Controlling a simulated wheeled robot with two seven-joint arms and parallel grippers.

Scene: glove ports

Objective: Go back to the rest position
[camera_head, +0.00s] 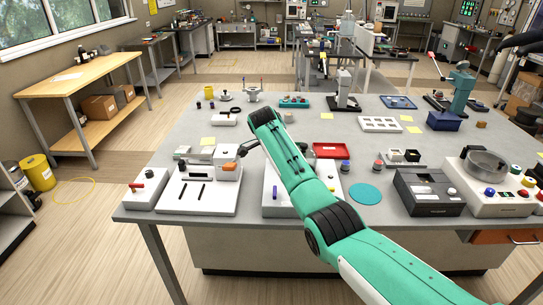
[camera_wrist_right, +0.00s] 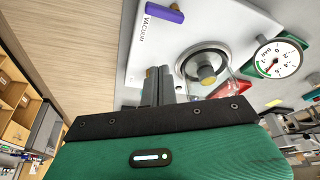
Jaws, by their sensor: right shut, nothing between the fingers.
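My right gripper (camera_wrist_right: 158,78) shows in the right wrist view with its fingers together and nothing held. Its fingertips are over a white panel marked VACUUM (camera_wrist_right: 152,35), left of a round metal fitting (camera_wrist_right: 207,68). Small brass-coloured parts show at the tips; I cannot tell if the tips touch the panel. In the head view my teal right arm (camera_head: 305,180) reaches in from the lower right across the bench. I cannot make out its fingers there. My left gripper is not in view.
The grey bench (camera_head: 340,215) is crowded. A white panel with slots (camera_head: 195,195) stands left of my arm. A blue disc (camera_head: 364,194), a dark box (camera_head: 430,192) and a white device with a round bowl (camera_head: 487,165) stand right. A gauge (camera_wrist_right: 280,58) lies near the gripper.

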